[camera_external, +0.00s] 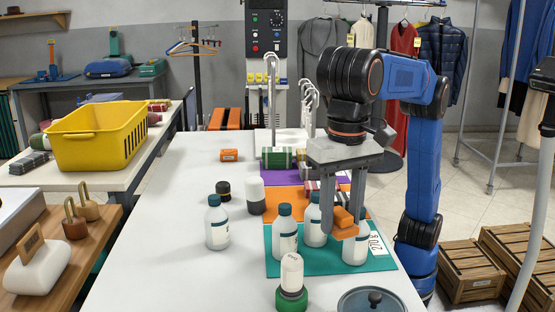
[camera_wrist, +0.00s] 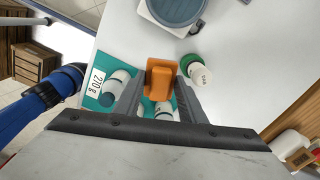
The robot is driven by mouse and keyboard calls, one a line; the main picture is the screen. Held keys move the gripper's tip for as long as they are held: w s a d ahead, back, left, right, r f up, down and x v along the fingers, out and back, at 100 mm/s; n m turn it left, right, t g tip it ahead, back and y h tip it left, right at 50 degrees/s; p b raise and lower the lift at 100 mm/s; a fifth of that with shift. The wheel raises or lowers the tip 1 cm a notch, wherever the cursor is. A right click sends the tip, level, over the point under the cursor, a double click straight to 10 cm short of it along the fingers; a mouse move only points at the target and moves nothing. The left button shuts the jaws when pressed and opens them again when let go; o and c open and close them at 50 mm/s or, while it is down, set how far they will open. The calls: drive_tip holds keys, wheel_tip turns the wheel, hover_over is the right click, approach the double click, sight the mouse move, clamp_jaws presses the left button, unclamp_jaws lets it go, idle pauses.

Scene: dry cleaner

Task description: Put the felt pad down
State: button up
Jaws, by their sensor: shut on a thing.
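The felt pad (camera_external: 343,221), a small orange block, is held in my gripper (camera_external: 345,229) above the teal mat. It also shows in the wrist view (camera_wrist: 161,75), between the two fingers of my gripper (camera_wrist: 161,88). My gripper is shut on it. White bottles with teal caps stand below and around it on the teal mat (camera_external: 283,267), including one at left (camera_external: 285,240) and one at right (camera_external: 355,250). The pad appears above the bottles' level, and I cannot tell how high it is.
Another bottle (camera_external: 217,227) stands left of the mat. The white table's left front (camera_external: 170,270) is clear.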

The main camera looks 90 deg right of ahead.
drive_tip(key=s+f, duration=0.2)
drive_tip(key=s, duration=0.5)
drive_tip(key=shift+n, duration=0.3)
drive_tip(key=f, duration=0.9)
drive_tip(key=shift+s+a, duration=0.1)
drive_tip(key=shift+a, duration=0.1)
drive_tip(key=shift+f, duration=2.35)
drive_tip(key=shift+f, duration=0.15)
drive_tip(key=o, duration=1)
wheel_tip(320, 180, up, 12)
drive_tip(key=shift+r, duration=0.15)
